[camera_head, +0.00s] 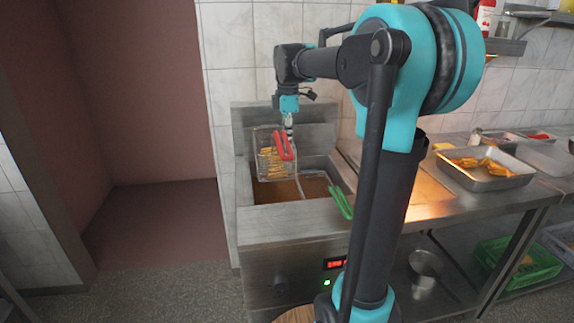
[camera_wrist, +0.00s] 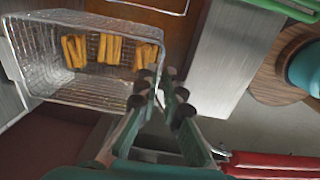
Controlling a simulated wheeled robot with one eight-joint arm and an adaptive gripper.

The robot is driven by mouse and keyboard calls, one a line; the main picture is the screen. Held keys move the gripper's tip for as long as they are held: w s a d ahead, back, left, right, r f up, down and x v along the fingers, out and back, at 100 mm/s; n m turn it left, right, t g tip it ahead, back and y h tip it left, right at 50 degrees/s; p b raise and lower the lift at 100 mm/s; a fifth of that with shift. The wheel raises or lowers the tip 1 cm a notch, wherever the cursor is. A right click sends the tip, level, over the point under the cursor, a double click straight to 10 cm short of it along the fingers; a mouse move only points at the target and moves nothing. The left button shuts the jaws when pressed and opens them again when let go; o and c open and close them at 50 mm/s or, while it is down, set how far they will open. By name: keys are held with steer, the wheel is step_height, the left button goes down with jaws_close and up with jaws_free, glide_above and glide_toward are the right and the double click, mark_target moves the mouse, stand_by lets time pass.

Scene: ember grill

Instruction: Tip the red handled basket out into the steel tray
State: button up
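The red handled basket (camera_head: 262,165) is a wire mesh basket with fries inside, tilted above the left part of the fryer. Its red handle (camera_head: 284,146) points up at my gripper (camera_head: 289,122). In the wrist view the basket (camera_wrist: 85,88) fills the upper left with several fries, and the red handle (camera_wrist: 275,165) shows at lower right. My gripper (camera_wrist: 158,88) has its fingers close together at the basket's rim and appears shut on the basket; the exact grip is partly hidden. The steel tray (camera_head: 503,184) stands on the right counter with fries in it.
A green handle (camera_head: 341,203) sticks out over the fryer (camera_head: 290,235) front. A green crate (camera_head: 530,268) and a metal pot (camera_head: 425,268) are under the counter. A shelf with bottles hangs at upper right. Bare counter (camera_head: 430,195) lies between fryer and tray.

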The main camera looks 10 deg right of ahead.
mark_target(287, 171)
steer(key=f, duration=1)
steer(key=shift+w, duration=0.25)
jaws_close()
steer(key=o, duration=0.5)
jaws_free()
